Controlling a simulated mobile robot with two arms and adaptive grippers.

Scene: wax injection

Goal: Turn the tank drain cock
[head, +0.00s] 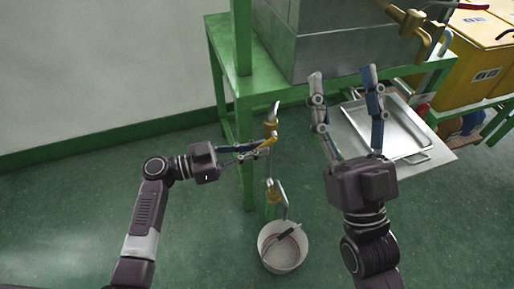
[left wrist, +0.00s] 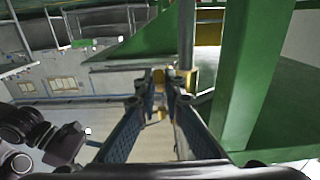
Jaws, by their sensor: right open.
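A vertical drain pipe with a brass cock (head: 270,128) stands by the green stand's front leg. Its yellow lever (head: 266,143) points left towards my left gripper (head: 262,148). That gripper's fingers are drawn close together around the lever. In the left wrist view, brass (left wrist: 158,78) shows between the fingertips (left wrist: 163,90), which partly hide it. A second brass fitting (head: 274,190) sits lower on the pipe, above a white bucket (head: 268,234). My right gripper (head: 342,76) is open and empty, in front of the grey tank (head: 320,45).
The green stand (head: 243,90) carries the tank, and its leg is close to my left gripper. A metal tray (head: 385,128) lies to the right. Yellow boxes (head: 480,60) stand at the far right. A tool with a dark handle rests in the bucket. The floor at left is clear.

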